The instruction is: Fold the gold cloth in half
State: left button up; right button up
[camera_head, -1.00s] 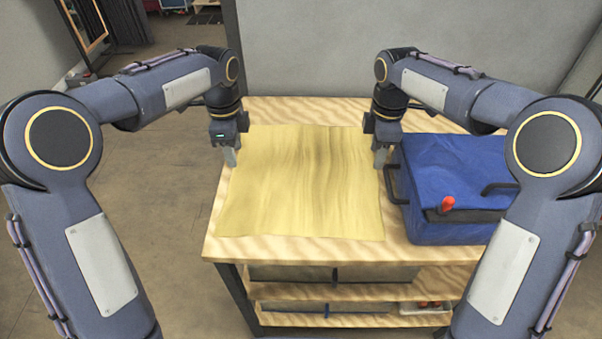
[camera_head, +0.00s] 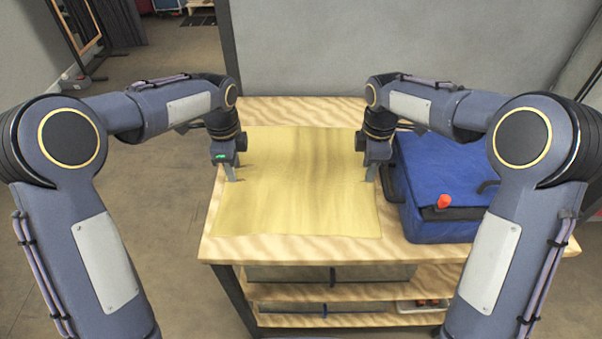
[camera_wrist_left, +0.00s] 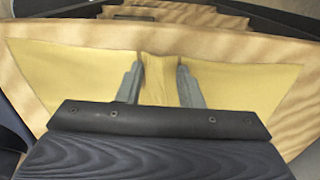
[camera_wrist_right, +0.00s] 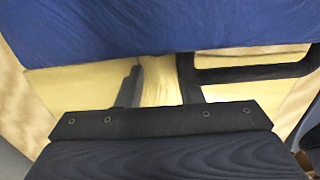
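The gold cloth (camera_head: 305,190) lies spread out flat on the wooden table top, with faint darker streaks. In the head view my left gripper (camera_head: 231,173) points down at the cloth's left edge. My right gripper (camera_head: 372,173) points down at its right edge. In the left wrist view the left fingers (camera_wrist_left: 158,82) stand apart with rippled cloth (camera_wrist_left: 230,85) showing between them. In the right wrist view the right fingers (camera_wrist_right: 160,82) also stand apart over cloth (camera_wrist_right: 85,85). The fingertips' contact with the cloth is hard to tell.
A blue case (camera_head: 432,185) with dark handles and a red tag (camera_head: 444,201) stands on the right of the table (camera_head: 290,248), close beside my right gripper. Shelves with bins are below the table top. A grey wall (camera_head: 400,50) rises behind.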

pick_arm(q)
grip_shut()
pick_arm(e)
grip_shut()
pick_arm(q)
jog(key=shift+r, duration=0.1)
pick_arm(e)
jog(key=shift+r, duration=0.1)
